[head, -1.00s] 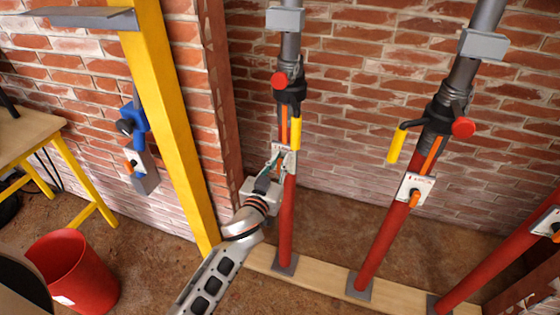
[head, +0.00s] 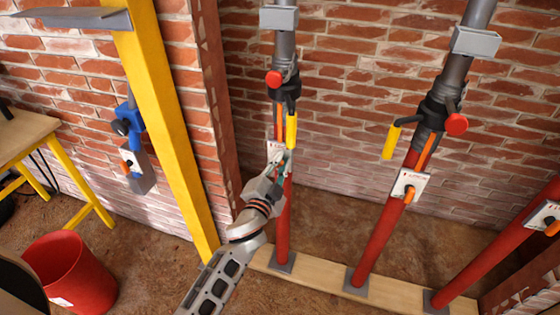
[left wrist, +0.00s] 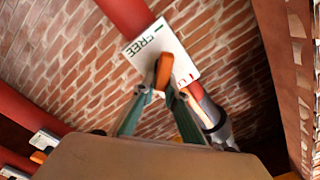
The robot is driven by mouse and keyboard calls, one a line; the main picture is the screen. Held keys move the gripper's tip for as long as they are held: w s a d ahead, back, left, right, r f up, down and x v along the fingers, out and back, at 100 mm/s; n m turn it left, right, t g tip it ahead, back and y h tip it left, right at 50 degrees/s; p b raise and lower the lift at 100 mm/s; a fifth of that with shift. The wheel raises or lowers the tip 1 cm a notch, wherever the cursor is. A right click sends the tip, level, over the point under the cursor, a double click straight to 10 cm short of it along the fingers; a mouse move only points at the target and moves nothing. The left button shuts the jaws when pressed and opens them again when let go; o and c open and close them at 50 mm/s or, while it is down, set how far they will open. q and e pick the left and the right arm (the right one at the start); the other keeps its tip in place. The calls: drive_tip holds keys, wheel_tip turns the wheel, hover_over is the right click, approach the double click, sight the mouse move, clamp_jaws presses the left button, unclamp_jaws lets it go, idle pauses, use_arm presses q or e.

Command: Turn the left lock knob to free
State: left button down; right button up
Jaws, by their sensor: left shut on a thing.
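The left lock plate (head: 275,147) is a white plate on the left red prop (head: 284,222). In the left wrist view the plate (left wrist: 148,47) shows the word FREE on one side and a partly covered red mark on the other. The orange lock knob (left wrist: 164,68) stands out from the plate. My left gripper (head: 279,158) is at the plate in the head view and hides the knob there. In the left wrist view its green-grey fingers (left wrist: 161,93) are shut on the knob from both sides. My right gripper is in neither view.
A yellow handle (head: 291,130) and a red knob (head: 273,78) sit above the plate on the same prop. A middle prop (head: 380,237) and a right prop with similar plates stand to the right. A yellow post (head: 178,130) and red bucket (head: 70,270) are left.

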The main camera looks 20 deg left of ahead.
use_arm(q)
drive_tip(key=m, duration=0.1)
drive_tip(key=f+m, duration=0.1)
drive_tip(key=m, duration=0.2)
drive_tip(key=shift+s+f+m, duration=0.1)
drive_tip(key=shift+f+m, duration=0.15)
drive_tip(key=shift+m, duration=0.05)
drive_tip(key=m, duration=0.2)
drive_tip(key=shift+f+m, duration=0.2)
drive_tip(key=shift+m, duration=0.1)
drive_tip(key=shift+m+b, duration=0.3)
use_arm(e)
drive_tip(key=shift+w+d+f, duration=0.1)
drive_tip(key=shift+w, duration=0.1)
use_arm(q)
drive_tip(key=shift+m, duration=0.3)
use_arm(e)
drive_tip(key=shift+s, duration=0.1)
use_arm(q)
drive_tip(key=c, duration=2)
unclamp_jaws()
drive_tip(key=shift+c, duration=0.2)
drive_tip(key=shift+r, duration=0.1)
drive_tip(key=shift+s+d, duration=0.1)
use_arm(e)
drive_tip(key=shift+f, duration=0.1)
use_arm(q)
drive_tip(key=s, duration=1.1)
drive_tip(key=shift+s+a, duration=0.25)
drive_tip(key=shift+s, duration=0.15)
